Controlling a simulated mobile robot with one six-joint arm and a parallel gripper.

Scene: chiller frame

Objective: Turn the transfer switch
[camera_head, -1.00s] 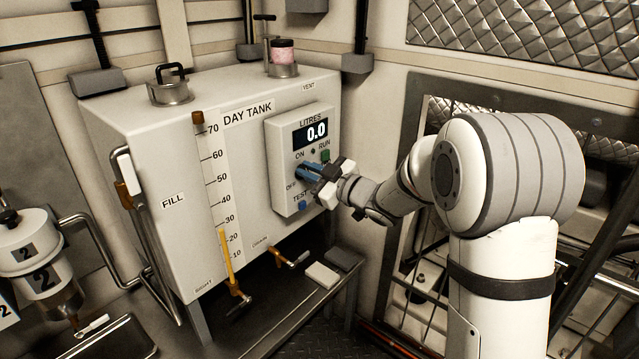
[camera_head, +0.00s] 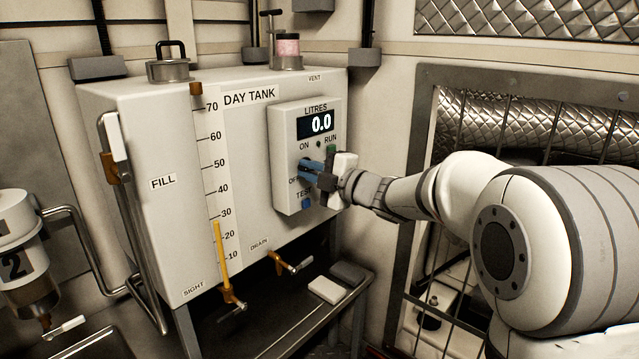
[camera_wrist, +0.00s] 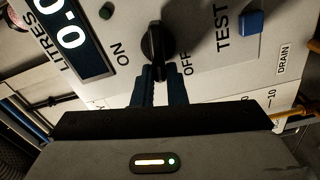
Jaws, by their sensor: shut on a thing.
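The transfer switch is a black rotary knob (camera_wrist: 158,42) on the grey control box (camera_head: 284,160) of the day tank. In the wrist view it sits between the ON and OFF labels, its grip bar pointing toward my gripper. My gripper (camera_wrist: 160,88) is shut on the knob's near end with its two dark blue fingers. In the head view my gripper (camera_head: 312,170) is at the box front, beside the ON and OFF labels, and hides the knob. The display (camera_head: 316,125) reads 0.0. A blue TEST button (camera_head: 306,203) is below the gripper.
A green RUN button or lamp (camera_head: 331,150) is just above my gripper. The white day tank (camera_head: 150,240) fills the left, with a sight gauge and a drain valve (camera_head: 290,265) low down. A barred frame (camera_head: 432,200) stands right, behind my arm.

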